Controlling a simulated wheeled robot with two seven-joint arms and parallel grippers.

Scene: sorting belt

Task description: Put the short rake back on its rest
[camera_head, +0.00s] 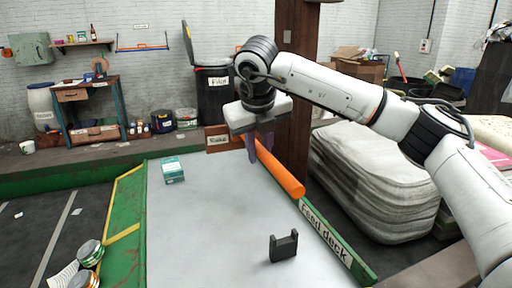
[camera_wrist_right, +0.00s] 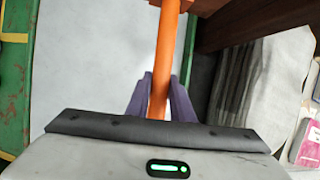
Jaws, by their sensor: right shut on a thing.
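The short rake shows as an orange bar (camera_head: 280,170) slanting over the far right part of the deck in the head view. My right gripper (camera_head: 252,152) is shut on it near its far end. In the right wrist view the orange bar (camera_wrist_right: 164,55) passes between the purple fingers (camera_wrist_right: 160,98), with a wider orange part at the top edge. A dark two-pronged rest (camera_head: 284,246) stands empty on the near part of the deck, apart from the rake. The rake's head is not clearly visible. My left gripper is out of view.
The grey feed deck (camera_head: 210,225) is mostly clear. A teal box (camera_head: 172,170) stands at its far left. A labelled board (camera_head: 218,138) and a brown post (camera_head: 295,80) are by the far end. Cans (camera_head: 90,252) stand left. Grey sacks (camera_head: 372,180) lie right.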

